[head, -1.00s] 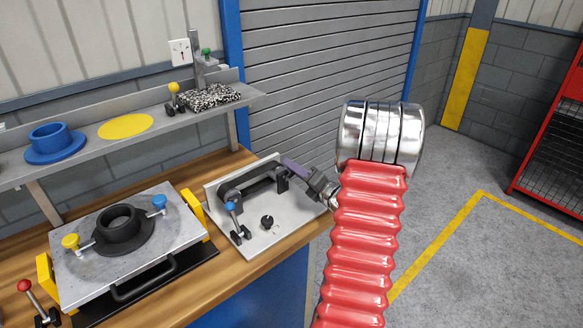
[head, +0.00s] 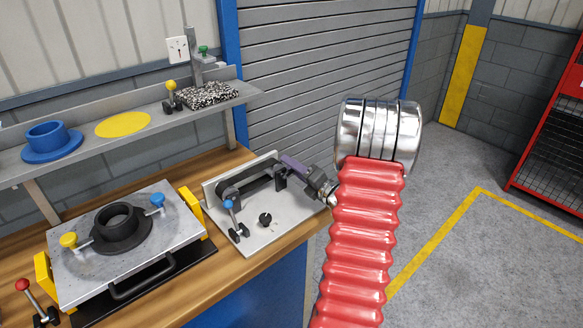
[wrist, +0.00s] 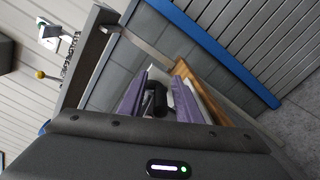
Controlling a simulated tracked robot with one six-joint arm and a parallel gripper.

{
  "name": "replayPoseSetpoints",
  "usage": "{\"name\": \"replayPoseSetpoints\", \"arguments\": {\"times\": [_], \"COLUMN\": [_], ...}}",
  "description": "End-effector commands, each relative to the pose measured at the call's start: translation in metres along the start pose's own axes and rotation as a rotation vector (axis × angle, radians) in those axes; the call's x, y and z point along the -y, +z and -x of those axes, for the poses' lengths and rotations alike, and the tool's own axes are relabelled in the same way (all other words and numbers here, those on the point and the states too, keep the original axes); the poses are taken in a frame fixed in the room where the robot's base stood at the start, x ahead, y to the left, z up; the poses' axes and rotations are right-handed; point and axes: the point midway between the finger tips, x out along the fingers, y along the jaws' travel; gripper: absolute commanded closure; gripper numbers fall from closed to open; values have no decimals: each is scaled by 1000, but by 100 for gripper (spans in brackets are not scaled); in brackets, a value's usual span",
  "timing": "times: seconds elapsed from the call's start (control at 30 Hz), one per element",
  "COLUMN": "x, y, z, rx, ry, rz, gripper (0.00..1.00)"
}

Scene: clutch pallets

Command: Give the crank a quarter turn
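The black crank (head: 250,181) is a bar with an upright grip, mounted on a light grey plate (head: 275,226) on the bench. My gripper (head: 284,160) comes in from the right, with its purple fingertips at the crank's right end. In the wrist view, the dark crank grip (wrist: 155,99) stands between the two purple fingers (wrist: 158,92). The fingers are apart, with a narrow gap seen beside the grip. Its lower part is hidden by my gripper body.
A blue-topped clamp (head: 234,219) and a black knob (head: 265,219) stand on the same plate. Left is a pallet (head: 75,284) with a black flanged part (head: 121,229). A shelf (head: 150,118) runs behind. Open floor lies to the right.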

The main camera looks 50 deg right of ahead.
Motion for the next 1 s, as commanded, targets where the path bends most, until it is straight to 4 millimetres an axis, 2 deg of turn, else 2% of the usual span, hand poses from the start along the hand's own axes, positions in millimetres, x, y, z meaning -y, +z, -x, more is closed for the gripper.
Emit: {"name": "replayPoseSetpoints", "arguments": {"times": [0.23, 0.37, 1.0], "x": [-1, -1, 1], "y": [0, 0, 1], "z": [2, 12, 112], "rx": [-1, 0, 3], "ry": [1, 1, -1], "rz": [0, 0, 0], "gripper": [69, 69, 69]}}
